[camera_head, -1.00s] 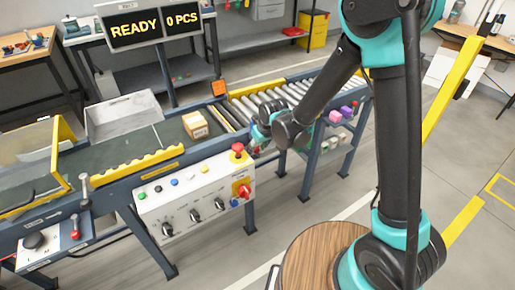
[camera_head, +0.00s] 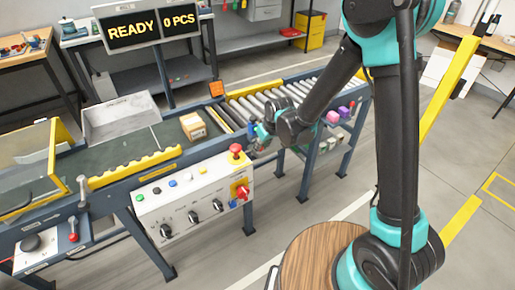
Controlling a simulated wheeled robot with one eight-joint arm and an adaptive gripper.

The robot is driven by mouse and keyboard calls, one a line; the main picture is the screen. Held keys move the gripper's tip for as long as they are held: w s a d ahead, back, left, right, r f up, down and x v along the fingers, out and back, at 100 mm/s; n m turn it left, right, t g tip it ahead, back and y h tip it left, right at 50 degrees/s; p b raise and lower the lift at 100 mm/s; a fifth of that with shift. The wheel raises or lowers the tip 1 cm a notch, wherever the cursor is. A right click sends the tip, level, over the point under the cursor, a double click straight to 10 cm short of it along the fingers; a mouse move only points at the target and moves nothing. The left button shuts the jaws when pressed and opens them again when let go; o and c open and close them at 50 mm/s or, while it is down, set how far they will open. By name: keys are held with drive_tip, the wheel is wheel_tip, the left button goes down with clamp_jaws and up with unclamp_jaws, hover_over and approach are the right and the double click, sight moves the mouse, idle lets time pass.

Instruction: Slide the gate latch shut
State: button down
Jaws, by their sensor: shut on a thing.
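My gripper (camera_head: 258,138) is at the front rail of the conveyor (camera_head: 130,172), at the joint between the dark belt and the roller section. It is small in view and partly hidden by my wrist. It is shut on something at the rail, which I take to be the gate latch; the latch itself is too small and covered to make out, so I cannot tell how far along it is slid.
A cardboard box (camera_head: 193,126) sits on the belt, left of my gripper. A control panel (camera_head: 196,200) with a red mushroom button (camera_head: 236,152) is just below left. The roller section (camera_head: 280,98) is behind my wrist. A grey tray (camera_head: 120,118) stands further left.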

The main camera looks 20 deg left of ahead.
drive_tip(key=shift+w+d, duration=0.1)
drive_tip(key=shift+w, duration=0.05)
drive_tip(key=c, duration=1.3)
unclamp_jaws()
drive_tip(key=shift+v, duration=6)
drive_tip(key=d+m, duration=0.3)
drive_tip(key=d, duration=0.9)
drive_tip(key=s+d+f+m+h, duration=0.1)
drive_tip(key=s+d+m, duration=0.1)
drive_tip(key=d, duration=0.6)
drive_tip(key=s+d+f+m+t+h, duration=0.1)
drive_tip(key=s+d+m, duration=0.1)
drive_tip(key=s+d, duration=0.3)
drive_tip(key=s+d+f+m+h, duration=0.1)
drive_tip(key=s+d+m, duration=0.2)
drive_tip(key=d, duration=0.8)
drive_tip(key=shift+s+f, duration=0.4)
drive_tip(key=shift+s, duration=0.25)
